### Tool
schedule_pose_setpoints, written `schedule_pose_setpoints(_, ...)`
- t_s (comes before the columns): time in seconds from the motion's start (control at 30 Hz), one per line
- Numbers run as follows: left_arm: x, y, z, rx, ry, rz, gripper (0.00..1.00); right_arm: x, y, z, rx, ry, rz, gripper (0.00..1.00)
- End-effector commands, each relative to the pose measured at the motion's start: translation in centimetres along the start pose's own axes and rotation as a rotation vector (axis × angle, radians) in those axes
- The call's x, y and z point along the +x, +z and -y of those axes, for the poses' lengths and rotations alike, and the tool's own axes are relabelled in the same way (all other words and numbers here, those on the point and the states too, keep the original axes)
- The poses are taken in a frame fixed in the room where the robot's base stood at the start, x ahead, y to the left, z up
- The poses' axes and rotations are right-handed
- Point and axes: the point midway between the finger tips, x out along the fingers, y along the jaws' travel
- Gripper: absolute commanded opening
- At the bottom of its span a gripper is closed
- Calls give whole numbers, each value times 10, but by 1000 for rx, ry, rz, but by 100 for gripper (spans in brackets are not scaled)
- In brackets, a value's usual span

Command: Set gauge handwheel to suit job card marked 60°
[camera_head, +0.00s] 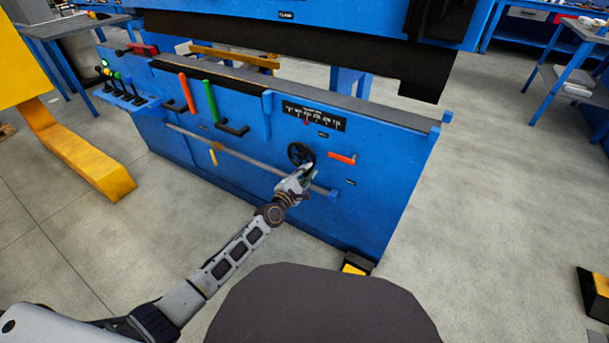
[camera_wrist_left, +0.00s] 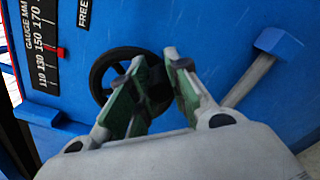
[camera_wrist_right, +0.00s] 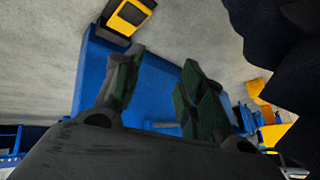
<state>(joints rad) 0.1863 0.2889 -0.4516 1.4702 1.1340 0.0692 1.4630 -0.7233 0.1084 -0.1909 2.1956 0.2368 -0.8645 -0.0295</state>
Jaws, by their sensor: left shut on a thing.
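The black gauge handwheel (camera_head: 295,150) is on the front of the blue machine panel. In the left wrist view the handwheel (camera_wrist_left: 97,82) shows behind my fingers. My left gripper (camera_head: 304,170) is at its lower right side, shut on part of the wheel; the fingers hide what exactly they hold. The gauge scale (camera_head: 313,115) is above the wheel, with a red pointer (camera_wrist_left: 60,52) near the 130 to 150 marks. My right gripper (camera_wrist_right: 155,85) is open and empty, seen only in the right wrist view. I cannot make out a job card marked 60°.
An orange lever (camera_head: 342,158) is just right of the wheel. A grey rod (camera_head: 240,158) runs along the panel below it. Red (camera_head: 187,92) and green (camera_head: 210,101) levers stand to the left. A yellow-topped pedal (camera_head: 356,264) is on the floor at the panel's right end.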

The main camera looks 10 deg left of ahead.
Motion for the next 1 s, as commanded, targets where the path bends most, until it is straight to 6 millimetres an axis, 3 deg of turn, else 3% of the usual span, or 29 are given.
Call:
schedule_pose_setpoints(0.43,0,20,-13,-427,-3,3,0,-13,0,-3,-30,17,48,40)
schedule_pose_setpoints(0.57,0,24,-19,-543,-2,3,0,-25,-19,2,-41,20,48,40)
schedule_pose_setpoints(1.0,1,31,-36,-849,0,6,0,-63,-36,4,-75,59,134,40)
